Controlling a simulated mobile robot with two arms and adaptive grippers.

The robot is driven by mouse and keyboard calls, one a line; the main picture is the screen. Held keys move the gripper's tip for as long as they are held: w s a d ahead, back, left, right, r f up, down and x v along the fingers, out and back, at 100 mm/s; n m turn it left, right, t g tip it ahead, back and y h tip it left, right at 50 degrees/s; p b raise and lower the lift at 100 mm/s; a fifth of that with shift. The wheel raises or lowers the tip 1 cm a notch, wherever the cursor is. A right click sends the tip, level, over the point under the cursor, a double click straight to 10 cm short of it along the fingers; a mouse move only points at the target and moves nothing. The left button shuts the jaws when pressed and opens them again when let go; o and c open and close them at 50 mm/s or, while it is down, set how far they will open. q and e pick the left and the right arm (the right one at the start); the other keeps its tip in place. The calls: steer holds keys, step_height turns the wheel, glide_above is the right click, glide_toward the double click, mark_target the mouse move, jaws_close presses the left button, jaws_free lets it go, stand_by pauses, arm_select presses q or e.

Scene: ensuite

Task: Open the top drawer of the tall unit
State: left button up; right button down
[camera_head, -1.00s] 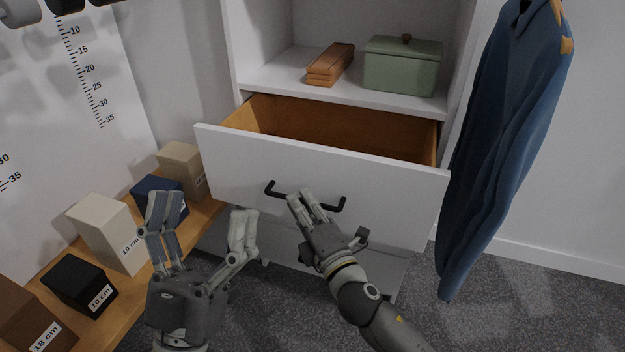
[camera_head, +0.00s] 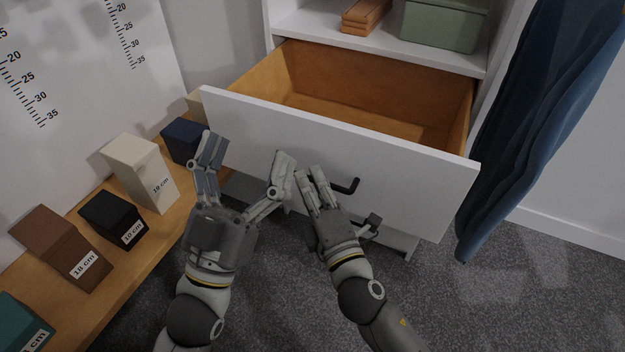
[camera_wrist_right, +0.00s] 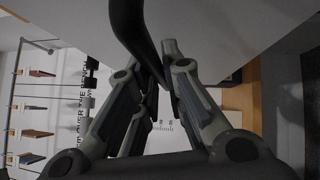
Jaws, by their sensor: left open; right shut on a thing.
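The tall white unit (camera_head: 384,48) stands at the back. Its top drawer (camera_head: 400,170) is pulled well out, showing an empty wooden inside (camera_head: 365,100). The dark handle (camera_head: 347,186) is on the white drawer front. My right gripper (camera_head: 312,175) is shut on the handle, partly hiding it. In the right wrist view the dark handle (camera_wrist_right: 133,35) runs down between the fingers (camera_wrist_right: 155,80). My left gripper (camera_head: 243,150) is open and empty, left of the right one, in front of the drawer front's left part.
A wooden bench (camera_head: 120,265) at left carries several labelled boxes, including a cream one (camera_head: 142,170) and a black one (camera_head: 112,217). A blue garment (camera_head: 540,120) hangs at right, close to the drawer. A green box (camera_head: 445,25) sits on the shelf above. Grey carpet (camera_head: 480,300) is clear at right.

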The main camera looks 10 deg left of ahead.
steer(key=c, duration=1.5)
jaws_free()
steer(key=v, duration=1.2)
